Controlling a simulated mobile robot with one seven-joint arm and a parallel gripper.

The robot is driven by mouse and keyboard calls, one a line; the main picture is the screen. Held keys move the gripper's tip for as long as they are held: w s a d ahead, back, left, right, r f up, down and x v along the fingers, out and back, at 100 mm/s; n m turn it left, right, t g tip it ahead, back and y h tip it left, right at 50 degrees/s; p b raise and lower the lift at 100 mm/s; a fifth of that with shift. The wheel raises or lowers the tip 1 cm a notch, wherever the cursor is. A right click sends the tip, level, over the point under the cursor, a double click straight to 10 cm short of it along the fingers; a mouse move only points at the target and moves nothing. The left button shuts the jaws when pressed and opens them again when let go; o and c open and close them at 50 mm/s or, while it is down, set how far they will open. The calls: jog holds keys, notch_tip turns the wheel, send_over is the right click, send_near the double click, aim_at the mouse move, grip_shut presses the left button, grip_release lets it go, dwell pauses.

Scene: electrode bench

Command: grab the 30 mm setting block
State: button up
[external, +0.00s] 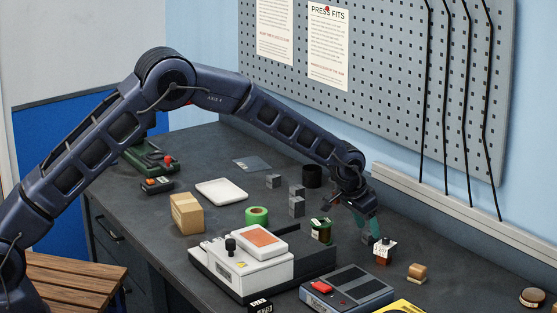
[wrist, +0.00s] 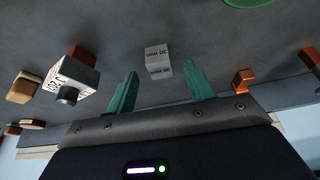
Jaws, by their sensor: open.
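The 30 mm setting block (wrist: 158,58) is a small pale grey block with "30 mm" marked on two faces. In the wrist view it sits on the dark bench just beyond my fingertips, roughly centred across the gap. My gripper (wrist: 163,74) is open, with its two green fingers apart and nothing held between them. In the external view my gripper (external: 373,232) points down low over the right part of the bench, near the back wall. I cannot single out the 30 mm block for sure in that view; several grey blocks (external: 297,206) stand left of my gripper.
A wooden block (external: 417,272) is further right. A copper-coloured piece (wrist: 244,80) lies right of my fingers. A blue-grey instrument (external: 347,290) stands in front.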

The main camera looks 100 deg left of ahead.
jog(key=shift+x, duration=1.2)
grip_shut()
